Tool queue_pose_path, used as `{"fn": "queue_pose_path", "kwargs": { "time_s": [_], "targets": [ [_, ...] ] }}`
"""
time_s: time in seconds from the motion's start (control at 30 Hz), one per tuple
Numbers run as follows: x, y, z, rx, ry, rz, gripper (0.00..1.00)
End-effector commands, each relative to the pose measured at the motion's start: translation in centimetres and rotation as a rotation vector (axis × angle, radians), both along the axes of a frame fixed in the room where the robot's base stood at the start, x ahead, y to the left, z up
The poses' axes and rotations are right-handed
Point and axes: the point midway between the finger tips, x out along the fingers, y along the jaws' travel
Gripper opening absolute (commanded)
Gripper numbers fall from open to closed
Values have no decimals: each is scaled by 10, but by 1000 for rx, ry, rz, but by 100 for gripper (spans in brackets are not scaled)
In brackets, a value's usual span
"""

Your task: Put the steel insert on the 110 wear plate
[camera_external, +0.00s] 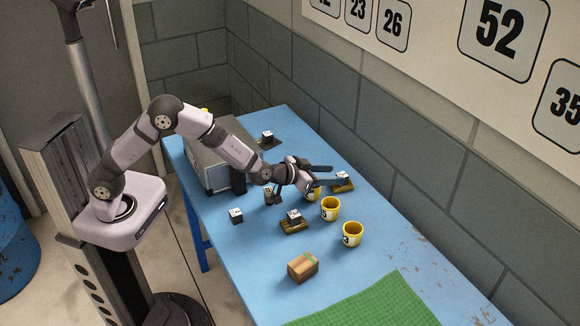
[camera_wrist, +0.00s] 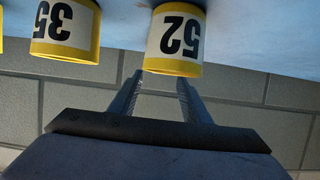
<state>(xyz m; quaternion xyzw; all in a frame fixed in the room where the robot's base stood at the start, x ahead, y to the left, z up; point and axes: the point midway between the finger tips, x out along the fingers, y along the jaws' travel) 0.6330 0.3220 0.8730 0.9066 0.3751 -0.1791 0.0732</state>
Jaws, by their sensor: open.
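Several small dark blocks with white-marked tops show in the external view; I cannot tell which is the steel insert. One block (camera_external: 237,216) stands directly on the table. Another (camera_external: 294,216) sits on a brownish plate (camera_external: 295,227), one (camera_external: 342,177) on a yellowish plate (camera_external: 343,187), and one (camera_external: 267,135) on a dark plate (camera_external: 269,144). A further block (camera_external: 269,196) stands below my forearm. No 110 marking is readable. My gripper (camera_external: 328,175) is open and empty, pointing right above the table; its fingers also show in the wrist view (camera_wrist: 159,82).
Yellow cups (camera_external: 330,209) (camera_external: 352,234) stand in a row, one partly behind my gripper. The wrist view shows cups marked 52 (camera_wrist: 176,40) and 35 (camera_wrist: 66,30), upside down. A grey case (camera_external: 217,165), brown box (camera_external: 303,267) and green mat (camera_external: 375,305) lie on the table.

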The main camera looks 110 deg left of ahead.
Motion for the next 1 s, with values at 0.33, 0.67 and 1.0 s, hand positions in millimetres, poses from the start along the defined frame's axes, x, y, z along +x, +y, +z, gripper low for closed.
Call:
{"fn": "queue_pose_path", "kwargs": {
  "time_s": [0.33, 0.67, 1.0],
  "targets": [
    [-34, -34, 20, 0, 0, -1, 44],
    [-44, -44, 25, 0, 0, 1, 44],
    [-44, -44, 25, 0, 0, 0, 44]
  ]
}}
